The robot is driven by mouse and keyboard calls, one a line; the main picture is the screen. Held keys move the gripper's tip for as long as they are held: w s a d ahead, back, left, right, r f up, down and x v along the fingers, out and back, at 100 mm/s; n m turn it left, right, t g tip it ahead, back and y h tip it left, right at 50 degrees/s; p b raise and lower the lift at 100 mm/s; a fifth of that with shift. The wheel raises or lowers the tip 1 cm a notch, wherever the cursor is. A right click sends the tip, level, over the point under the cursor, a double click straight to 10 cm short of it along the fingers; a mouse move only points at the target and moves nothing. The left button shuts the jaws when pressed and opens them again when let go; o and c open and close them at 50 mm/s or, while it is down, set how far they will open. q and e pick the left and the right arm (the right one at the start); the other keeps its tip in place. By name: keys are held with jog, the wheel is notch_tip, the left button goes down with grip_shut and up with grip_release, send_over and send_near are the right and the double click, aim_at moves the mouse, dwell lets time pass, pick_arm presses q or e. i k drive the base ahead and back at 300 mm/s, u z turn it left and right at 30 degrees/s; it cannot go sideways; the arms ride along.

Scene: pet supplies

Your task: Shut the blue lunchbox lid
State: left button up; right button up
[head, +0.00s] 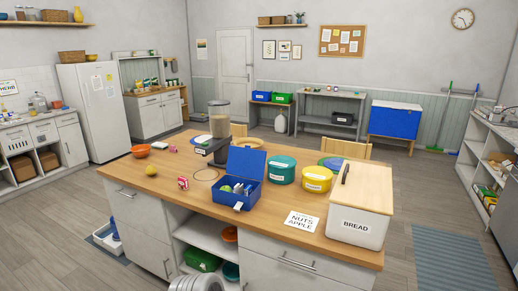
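The blue lunchbox (250,199) stands on the wooden counter top, left of the middle. Its lid (246,162) is open and stands up at the back of the box. Inside I see a yellow-green round thing (226,188) and some small pale items, too small to make out. A white tag (238,207) hangs at the box's front. Neither of my grippers is in the head view.
The wooden counter (150,176) also holds a teal round tub (281,173), a yellow tub (316,182), a bread bin (357,225), a food dispenser (219,121), a red can (183,183) and a paper sign (301,222). Bare wood lies in front of the lunchbox.

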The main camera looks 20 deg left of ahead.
aim_at(247, 163)
jog(key=u, duration=0.85)
jog(key=i, duration=0.8)
jog(key=u, duration=0.7)
